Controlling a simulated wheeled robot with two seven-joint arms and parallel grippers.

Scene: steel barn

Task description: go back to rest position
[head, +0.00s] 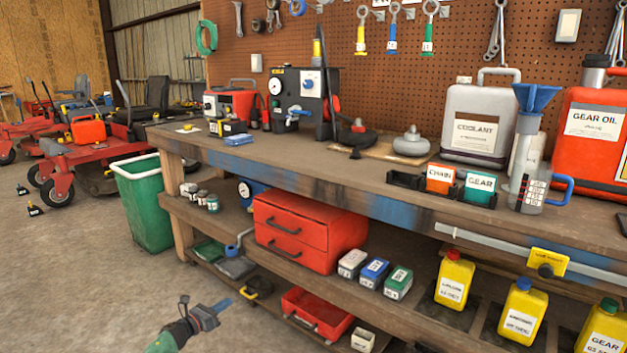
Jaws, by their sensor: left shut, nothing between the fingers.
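My left gripper (218,307) shows low in the head view, left of the middle, above the concrete floor in front of the bench. I do not make out my right gripper in this view.
A long wooden workbench (300,165) runs along the pegboard, with loaded shelves below. A green bin (145,203) stands at the bench's left end.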

